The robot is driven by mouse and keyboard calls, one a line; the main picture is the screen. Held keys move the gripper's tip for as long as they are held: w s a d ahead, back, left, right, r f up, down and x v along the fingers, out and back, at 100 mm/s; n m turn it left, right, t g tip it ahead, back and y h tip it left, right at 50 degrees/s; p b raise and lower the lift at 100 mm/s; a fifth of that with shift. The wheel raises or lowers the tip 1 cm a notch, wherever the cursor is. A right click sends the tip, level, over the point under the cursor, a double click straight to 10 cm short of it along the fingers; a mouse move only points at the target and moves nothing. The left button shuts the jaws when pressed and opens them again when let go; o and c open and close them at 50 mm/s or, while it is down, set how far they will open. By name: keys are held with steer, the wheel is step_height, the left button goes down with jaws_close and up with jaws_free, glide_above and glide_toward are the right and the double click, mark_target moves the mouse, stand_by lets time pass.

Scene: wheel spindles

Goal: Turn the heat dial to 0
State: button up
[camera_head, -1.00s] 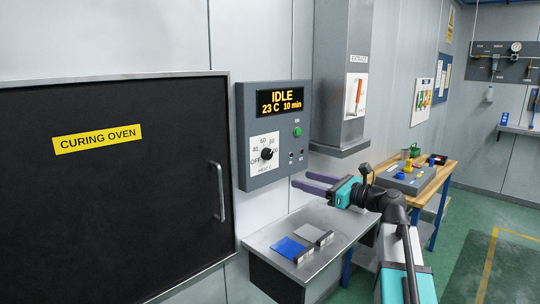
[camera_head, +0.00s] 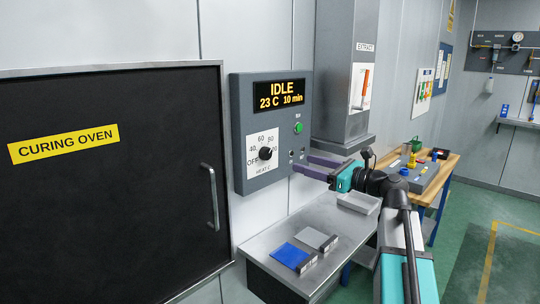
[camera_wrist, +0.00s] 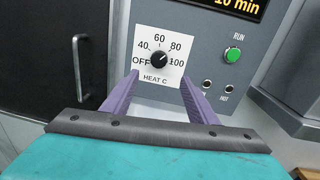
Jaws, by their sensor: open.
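The heat dial (camera_head: 265,153) is a round black knob on a white plate marked OFF, 40, 60, 80 and 100, labelled HEAT C; I see no 0 mark. In the wrist view the dial (camera_wrist: 158,59) has a small light pointer mark, seemingly toward the upper right, but it is too small to read surely. My gripper (camera_head: 303,163) is open and empty, to the right of the dial in the head view. In the wrist view the purple fingers of my gripper (camera_wrist: 160,77) point at the panel, their tips either side of and below the dial, apparently not touching it.
The grey control panel (camera_head: 240,120) shows IDLE, 23 C, 10 min and has a green RUN button (camera_head: 299,128). The curing oven door (camera_head: 110,200) with its handle (camera_head: 210,196) is left. A metal shelf (camera_head: 270,258) with blue and grey pieces lies below. An extract duct (camera_head: 340,70) stands right.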

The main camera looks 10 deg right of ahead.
mark_target(269, 154)
steer(key=shift+w+a, duration=0.1)
steer(key=p+x, duration=0.3)
steer(key=x, duration=1)
steer(key=shift+w+a, duration=0.25)
steer(key=shift+a, duration=0.05)
steer(key=c, duration=1.1)
steer(key=shift+o, duration=0.2)
